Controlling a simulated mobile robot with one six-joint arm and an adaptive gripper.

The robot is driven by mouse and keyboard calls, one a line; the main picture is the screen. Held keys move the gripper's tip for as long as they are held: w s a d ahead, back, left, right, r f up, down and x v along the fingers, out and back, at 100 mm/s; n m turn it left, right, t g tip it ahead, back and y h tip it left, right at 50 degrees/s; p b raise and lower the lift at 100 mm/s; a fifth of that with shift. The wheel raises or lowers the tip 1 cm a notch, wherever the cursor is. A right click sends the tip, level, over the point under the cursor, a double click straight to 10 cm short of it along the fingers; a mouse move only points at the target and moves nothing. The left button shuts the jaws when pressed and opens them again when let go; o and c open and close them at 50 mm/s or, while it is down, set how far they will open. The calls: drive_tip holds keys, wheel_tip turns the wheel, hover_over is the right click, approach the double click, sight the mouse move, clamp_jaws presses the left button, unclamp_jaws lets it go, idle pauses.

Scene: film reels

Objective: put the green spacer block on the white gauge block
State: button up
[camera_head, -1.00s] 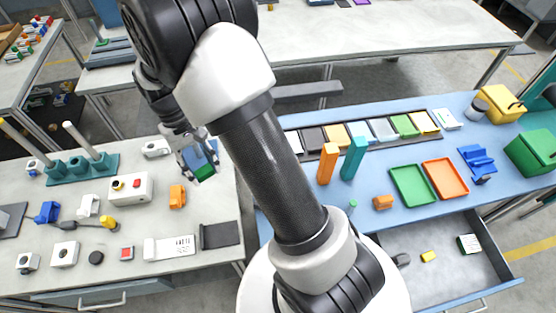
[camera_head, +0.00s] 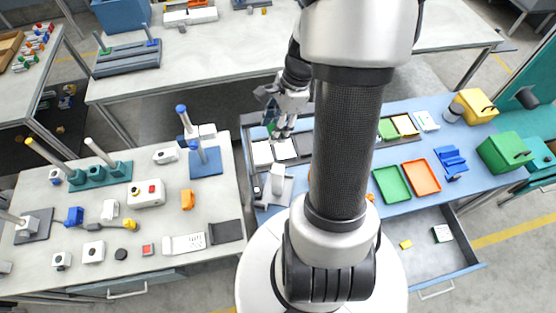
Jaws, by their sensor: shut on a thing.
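My gripper (camera_head: 281,126) is over the left end of the blue-topped table, shut on a small green block (camera_head: 270,127). The block is partly hidden by the fingers and seems to be held above the table. Two flat white pieces, a left one (camera_head: 262,153) and a right one (camera_head: 285,148), lie just below my gripper in the picture, in a dark rack. A white upright piece (camera_head: 277,180) stands on a grey base nearer to me. I cannot tell which of these white pieces is the gauge block. My arm hides the middle of the table.
A green tray (camera_head: 380,177) and an orange tray (camera_head: 411,179) lie right of my arm. An open drawer (camera_head: 428,262) is below them. The left table holds a blue stand with posts (camera_head: 206,163) and a white box with buttons (camera_head: 146,193). A gap separates the two tables.

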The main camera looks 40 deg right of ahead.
sight(276, 169)
drive_tip(key=shift+s+d+r+m, duration=0.3)
drive_tip(key=shift+r+m, duration=0.1)
drive_tip(key=shift+f, duration=0.2)
wheel_tip(276, 169, down, 20)
drive_tip(key=b, duration=0.4)
drive_tip(key=shift+d+r, duration=0.1)
drive_tip(key=shift+r, duration=0.1)
drive_tip(key=shift+f+b, duration=0.25)
drive_tip(key=shift+b, duration=0.1)
drive_tip(key=o, duration=1.1)
drive_tip(key=shift+r, duration=0.1)
drive_tip(key=shift+r, duration=0.1)
